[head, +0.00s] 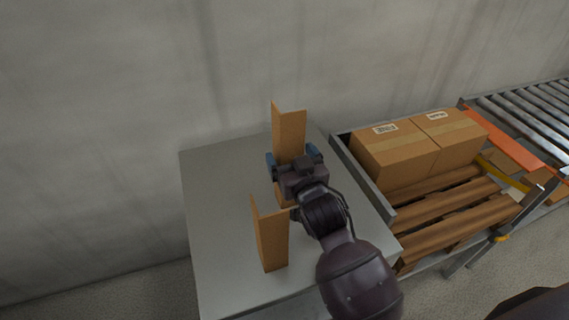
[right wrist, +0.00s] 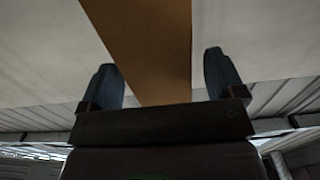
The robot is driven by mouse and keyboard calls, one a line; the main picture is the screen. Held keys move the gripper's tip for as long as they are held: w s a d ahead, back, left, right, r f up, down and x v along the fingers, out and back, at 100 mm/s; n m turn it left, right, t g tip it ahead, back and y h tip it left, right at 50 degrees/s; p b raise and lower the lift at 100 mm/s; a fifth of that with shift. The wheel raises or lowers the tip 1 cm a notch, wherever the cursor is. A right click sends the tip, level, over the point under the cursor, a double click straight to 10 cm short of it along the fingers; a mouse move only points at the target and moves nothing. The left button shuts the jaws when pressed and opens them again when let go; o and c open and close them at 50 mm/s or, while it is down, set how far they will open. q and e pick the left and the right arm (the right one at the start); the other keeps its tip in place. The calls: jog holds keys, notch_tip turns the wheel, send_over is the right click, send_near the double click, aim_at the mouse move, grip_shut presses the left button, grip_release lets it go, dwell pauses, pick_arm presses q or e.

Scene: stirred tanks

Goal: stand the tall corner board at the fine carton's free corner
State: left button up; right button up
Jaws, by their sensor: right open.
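Two brown L-shaped corner boards stand upright on a grey table. The farther board (head: 290,130) looks the taller; the nearer board (head: 270,238) looks shorter. My right gripper (head: 292,160) is at the farther board, its blue fingertips open on either side of it. In the right wrist view the board (right wrist: 150,40) rises between the two spread fingers, with a gap to each. The gripper hides the board's lower part in the head view. Two labelled cartons, a left one (head: 396,160) and a right one (head: 452,140), sit side by side on a wooden pallet.
The grey table (head: 220,200) is otherwise clear. The slatted pallet (head: 440,215) has bare boards in front of the cartons, inside a metal-railed frame. An orange bar (head: 510,140) and a roller conveyor (head: 530,110) lie to the right. A wall runs behind the table.

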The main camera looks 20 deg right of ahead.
jog(key=c, duration=1.1)
